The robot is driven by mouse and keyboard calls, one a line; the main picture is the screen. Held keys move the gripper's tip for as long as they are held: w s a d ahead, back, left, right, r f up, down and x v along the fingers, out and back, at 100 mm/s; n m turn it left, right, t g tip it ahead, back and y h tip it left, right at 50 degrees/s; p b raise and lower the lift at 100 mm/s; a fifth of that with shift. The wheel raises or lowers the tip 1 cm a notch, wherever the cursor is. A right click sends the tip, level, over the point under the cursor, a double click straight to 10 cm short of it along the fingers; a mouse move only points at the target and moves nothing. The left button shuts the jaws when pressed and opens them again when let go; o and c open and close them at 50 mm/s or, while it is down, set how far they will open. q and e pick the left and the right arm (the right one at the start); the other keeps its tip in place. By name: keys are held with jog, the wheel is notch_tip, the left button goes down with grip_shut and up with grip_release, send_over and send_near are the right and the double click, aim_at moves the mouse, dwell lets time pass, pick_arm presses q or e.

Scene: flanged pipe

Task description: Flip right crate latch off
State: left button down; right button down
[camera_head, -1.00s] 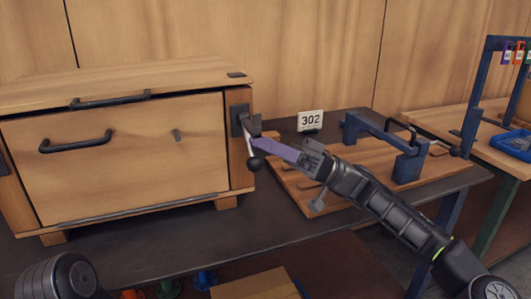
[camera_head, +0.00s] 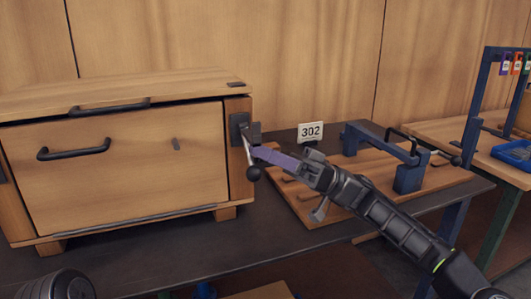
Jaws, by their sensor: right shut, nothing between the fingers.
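The wooden crate (camera_head: 125,165) stands on the dark table at the left, with its front panel closed. The right crate latch (camera_head: 251,150) is on the crate's right post: a dark bracket with a light lever hanging down to a black ball knob (camera_head: 254,174). My right gripper (camera_head: 256,152), with purple fingers, reaches in from the lower right. It is shut and empty, its fingertips at the latch lever just above the knob. I cannot tell whether they touch it.
Right of the crate, a wooden board (camera_head: 285,192) carries a blue clamp frame (camera_head: 405,175). A white "302" sign (camera_head: 311,131) stands behind it. A second table at the right holds a blue tray (camera_head: 515,152) and a blue rack (camera_head: 472,110).

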notch_tip(320, 180, up, 10)
jog(key=p, duration=0.1)
dwell(0.5)
